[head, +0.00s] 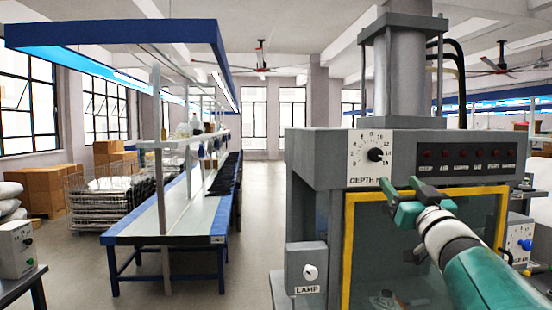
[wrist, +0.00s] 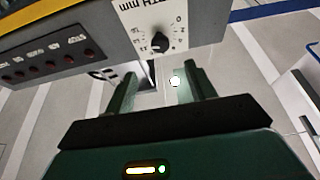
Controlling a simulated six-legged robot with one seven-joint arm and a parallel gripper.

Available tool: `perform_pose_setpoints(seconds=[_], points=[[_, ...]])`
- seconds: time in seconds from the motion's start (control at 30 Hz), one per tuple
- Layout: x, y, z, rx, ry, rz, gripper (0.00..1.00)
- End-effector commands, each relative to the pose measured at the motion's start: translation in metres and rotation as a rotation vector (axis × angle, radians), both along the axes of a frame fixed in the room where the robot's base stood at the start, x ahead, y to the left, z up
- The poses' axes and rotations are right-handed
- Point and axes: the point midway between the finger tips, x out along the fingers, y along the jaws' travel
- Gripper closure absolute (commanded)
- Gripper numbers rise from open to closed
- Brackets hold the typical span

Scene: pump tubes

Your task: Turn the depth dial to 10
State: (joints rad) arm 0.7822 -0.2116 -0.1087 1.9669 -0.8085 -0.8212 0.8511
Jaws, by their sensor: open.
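The depth dial is a black knob (head: 375,155) on a white numbered plate marked DEPTH, on the upper front of the grey machine. It also shows upside down at the top of the wrist view (wrist: 160,42). The number its pointer faces is too small to read surely. My gripper (head: 401,185) is green, below and a little right of the dial in the head view. In the wrist view its two fingers (wrist: 158,72) are apart with nothing between them. The dial lies beyond the fingertips, and I see no contact.
A row of dark red buttons (head: 480,153) is right of the dial. A yellow-framed window (head: 349,250) lies below, with a LAMP switch box (head: 306,268) at its left. A long blue-edged bench (head: 170,215) stands left, with open floor (head: 255,240) between.

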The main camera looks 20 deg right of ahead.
Motion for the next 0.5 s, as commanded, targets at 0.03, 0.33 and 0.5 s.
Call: perform_pose_setpoints(seconds=[0.03,0.33,0.5], points=[[0.008,-0.003,0.003,0.0,0.0,0.001,0.45],[0.061,-0.019,0.025,0.0,0.001,0.002,0.45],[0.089,-0.025,0.037,0.001,0.0,0.004,0.45]])
